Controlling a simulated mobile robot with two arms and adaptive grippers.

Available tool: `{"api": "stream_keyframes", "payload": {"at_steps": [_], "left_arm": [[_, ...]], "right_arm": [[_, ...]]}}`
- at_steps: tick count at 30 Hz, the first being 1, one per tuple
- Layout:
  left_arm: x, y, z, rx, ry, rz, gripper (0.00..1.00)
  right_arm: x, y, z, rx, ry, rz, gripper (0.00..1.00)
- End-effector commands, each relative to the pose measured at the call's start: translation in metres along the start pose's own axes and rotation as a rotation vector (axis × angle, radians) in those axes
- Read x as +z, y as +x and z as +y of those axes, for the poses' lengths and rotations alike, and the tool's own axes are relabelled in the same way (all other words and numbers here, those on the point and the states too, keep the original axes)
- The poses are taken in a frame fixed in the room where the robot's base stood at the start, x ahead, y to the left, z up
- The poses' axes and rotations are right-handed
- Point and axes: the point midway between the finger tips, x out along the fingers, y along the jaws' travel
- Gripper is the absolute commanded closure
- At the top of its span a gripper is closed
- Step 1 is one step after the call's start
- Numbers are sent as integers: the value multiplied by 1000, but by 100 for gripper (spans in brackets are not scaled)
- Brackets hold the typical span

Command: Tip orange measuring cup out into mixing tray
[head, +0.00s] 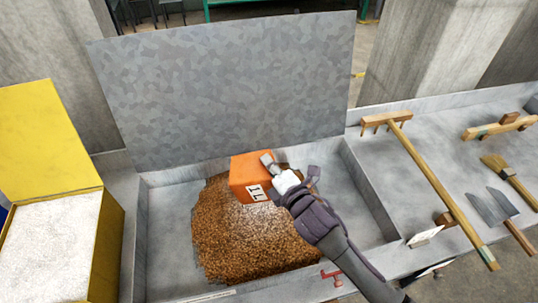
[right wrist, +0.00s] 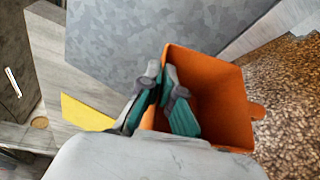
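The orange measuring cup (head: 247,174), marked "1L", is held tilted above the brown grain (head: 245,245) in the grey mixing tray (head: 141,235). My right gripper (head: 277,171) is shut on the cup's wall. In the right wrist view, its teal-padded fingers (right wrist: 158,108) straddle that wall, one inside and one outside. The cup's inside (right wrist: 215,95) shows bare orange there, with no contents visible. A pale patch (head: 258,215) lies on the grain just below the cup. My left gripper is not in view.
A yellow bin (head: 108,225) full of white grains stands left of the tray. A tall grey panel (head: 225,85) rises behind it. On the right-hand surface lie a wooden rake (head: 430,175), a brush (head: 497,165) and a scraper (head: 493,208).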

Motion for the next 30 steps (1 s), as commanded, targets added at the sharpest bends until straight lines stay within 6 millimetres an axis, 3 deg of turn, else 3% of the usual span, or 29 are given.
{"api": "stream_keyframes", "payload": {"at_steps": [19,30], "left_arm": [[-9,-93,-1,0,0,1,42],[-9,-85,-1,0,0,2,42]], "right_arm": [[3,-2,14,-205,-372,-6,100],[3,-1,12,-337,-620,-12,100]]}}
